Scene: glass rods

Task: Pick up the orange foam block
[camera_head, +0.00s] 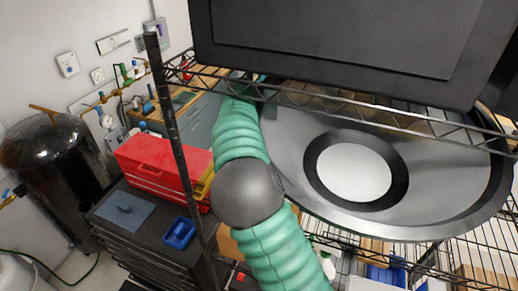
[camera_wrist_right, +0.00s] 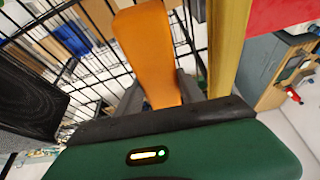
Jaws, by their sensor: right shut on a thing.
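The orange foam block (camera_wrist_right: 148,50) shows in the right wrist view, standing out from between the two grey fingers of my right gripper (camera_wrist_right: 160,92). The gripper is shut on its lower part, and the block's wider rounded end points away from the palm. In the head view, a green-sleeved arm of mine crosses the middle. The orange block and my right gripper cannot be made out there. My left gripper is in neither view.
A wire rack with a dark post (camera_head: 171,130) stands close by. A large grey round dish (camera_head: 285,170) and a dark panel (camera_head: 330,40) sit at right. A red toolbox (camera_head: 160,165) rests on a dark cabinet. A yellow bar (camera_wrist_right: 228,45) runs close beside the block.

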